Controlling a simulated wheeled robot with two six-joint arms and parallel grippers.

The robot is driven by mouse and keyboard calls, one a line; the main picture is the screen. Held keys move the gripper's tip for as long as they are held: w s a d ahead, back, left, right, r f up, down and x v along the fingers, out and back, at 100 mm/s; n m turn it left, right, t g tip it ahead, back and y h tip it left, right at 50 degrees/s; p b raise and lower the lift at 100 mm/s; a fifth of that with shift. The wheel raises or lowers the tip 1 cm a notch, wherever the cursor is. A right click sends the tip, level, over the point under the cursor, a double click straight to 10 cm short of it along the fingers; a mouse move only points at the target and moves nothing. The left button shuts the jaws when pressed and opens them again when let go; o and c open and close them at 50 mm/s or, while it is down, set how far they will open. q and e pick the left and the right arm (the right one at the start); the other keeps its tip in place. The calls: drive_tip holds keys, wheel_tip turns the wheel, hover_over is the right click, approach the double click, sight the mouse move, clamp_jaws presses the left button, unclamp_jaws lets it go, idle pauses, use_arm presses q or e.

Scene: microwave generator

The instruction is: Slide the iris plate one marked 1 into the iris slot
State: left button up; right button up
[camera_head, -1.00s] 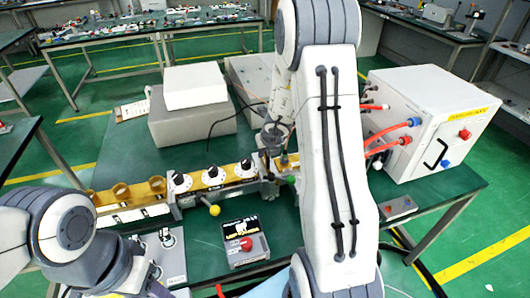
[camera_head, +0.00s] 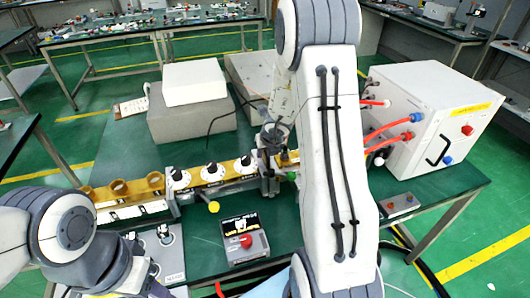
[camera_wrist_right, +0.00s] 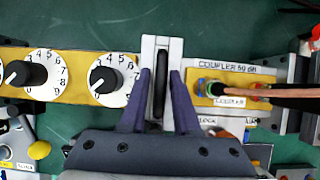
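My right gripper (camera_wrist_right: 160,78) is low over the bench line in the right wrist view, its two dark fingers apart. Between them stand a pale grey upright flange (camera_wrist_right: 147,52) and a narrow dark strip (camera_wrist_right: 158,85). I cannot tell whether the strip is the iris plate or the open iris slot; no mark 1 is readable. The fingers show a gap to the strip. In the head view the right gripper (camera_head: 270,140) is partly hidden by my right arm. My left arm is at the lower left, with its fingertips out of sight.
White dials (camera_wrist_right: 110,80) on a yellow body lie left of the flange, and a coupler block (camera_wrist_right: 225,88) with cables lies right. A yellow-ball lever (camera_head: 213,207) and a red-button box (camera_head: 245,241) stand in front. A white cabinet (camera_head: 430,120) with red cables stands right.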

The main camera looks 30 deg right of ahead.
drive_tip(key=shift+o, duration=0.7)
drive_tip(key=p+v, duration=0.6)
drive_tip(key=v, duration=0.4)
drive_tip(key=s+a+r+n+y, duration=0.2)
drive_tip(key=a+r+n, duration=0.1)
drive_tip(key=a+n, duration=0.5)
drive_tip(key=s+a+r+n+g+y, duration=0.1)
drive_tip(key=a+r+n+y, duration=0.1)
drive_tip(key=a+n, duration=0.6)
drive_tip(key=s+a+r+n+y, duration=0.25)
drive_tip(key=a+n, duration=0.35)
drive_tip(key=a, duration=0.4)
drive_tip(key=s+a+r+n+g, duration=0.1)
drive_tip(key=s+a+n+g, duration=0.2)
drive_tip(key=s+a+n, duration=0.5)
drive_tip(key=s+d+n+g+h, duration=0.1)
drive_tip(key=s+d+n+h, duration=0.3)
drive_tip(key=s+n, duration=0.7)
drive_tip(key=d+n, duration=0.1)
drive_tip(key=n, duration=0.4)
drive_tip(key=shift+s+r+g, duration=0.3)
drive_tip(key=shift+s, duration=0.1)
